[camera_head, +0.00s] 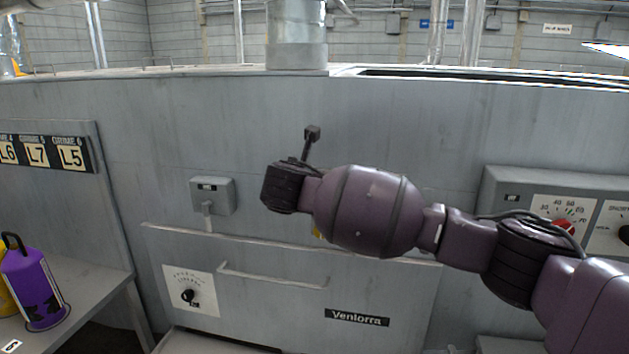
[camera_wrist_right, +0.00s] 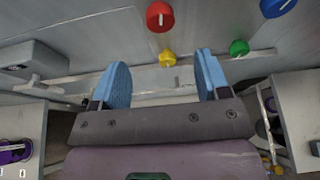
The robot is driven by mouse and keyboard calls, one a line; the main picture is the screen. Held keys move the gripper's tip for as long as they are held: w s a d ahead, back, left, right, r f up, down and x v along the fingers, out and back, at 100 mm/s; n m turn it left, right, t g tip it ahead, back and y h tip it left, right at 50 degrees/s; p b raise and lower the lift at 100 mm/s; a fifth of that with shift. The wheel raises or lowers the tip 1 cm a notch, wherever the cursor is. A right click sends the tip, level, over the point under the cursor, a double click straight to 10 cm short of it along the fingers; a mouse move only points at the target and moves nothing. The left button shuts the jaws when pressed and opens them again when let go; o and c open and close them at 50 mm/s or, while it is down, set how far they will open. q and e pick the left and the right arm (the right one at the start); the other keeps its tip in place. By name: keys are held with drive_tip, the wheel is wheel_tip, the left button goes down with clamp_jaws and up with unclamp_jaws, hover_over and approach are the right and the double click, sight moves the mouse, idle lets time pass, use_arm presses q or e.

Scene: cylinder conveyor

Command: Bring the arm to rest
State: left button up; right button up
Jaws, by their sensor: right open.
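My right arm (camera_head: 375,210) comes in from the right in the head view, raised in front of a large grey machine. The fingers of its gripper cannot be made out there. In the right wrist view my right gripper (camera_wrist_right: 163,78) shows two blue finger pads set wide apart, open, with nothing between them. It faces the machine front. My left arm and gripper are in neither view.
A purple cylinder (camera_head: 34,285) with a black handle stands on a grey table at the left, a yellow one partly behind it. The grey machine (camera_head: 130,110) has a door handle (camera_head: 275,280). The wrist view shows red (camera_wrist_right: 160,16), yellow (camera_wrist_right: 167,58) and green (camera_wrist_right: 238,48) knobs.

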drive_tip(key=s+a+r+m+t+y, duration=0.1)
drive_tip(key=s+a+r+m+y, duration=0.35)
drive_tip(key=a+m+y, duration=0.55)
drive_tip(key=s+d+f+m+t+h, duration=0.1)
drive_tip(key=s+d+f+m, duration=0.4)
drive_tip(key=d+f, duration=0.4)
drive_tip(key=s+d+f+m+t, duration=0.1)
drive_tip(key=s+d+f+m, duration=0.2)
drive_tip(key=d+f+m, duration=0.5)
drive_tip(key=s+d+f+m+h, duration=0.1)
drive_tip(key=s+d+f+m, duration=0.35)
drive_tip(key=d+f, duration=0.55)
drive_tip(key=s+d+f+m+g+h, duration=0.1)
drive_tip(key=s+d+f, duration=0.3)
drive_tip(key=s+f, duration=0.3)
drive_tip(key=s+d+f+m+g+h+b, duration=0.1)
drive_tip(key=s+d+f+m+g+h, duration=0.1)
drive_tip(key=s+d+f, duration=0.2)
drive_tip(key=s+d+f+m+g+h, duration=0.1)
drive_tip(key=s+d+f+m+h, duration=0.1)
drive_tip(key=s+d+f, duration=0.3)
drive_tip(key=s+f, duration=0.4)
drive_tip(key=s, duration=0.3)
drive_tip(key=shift+f+g, duration=0.3)
drive_tip(key=shift+f, duration=0.1)
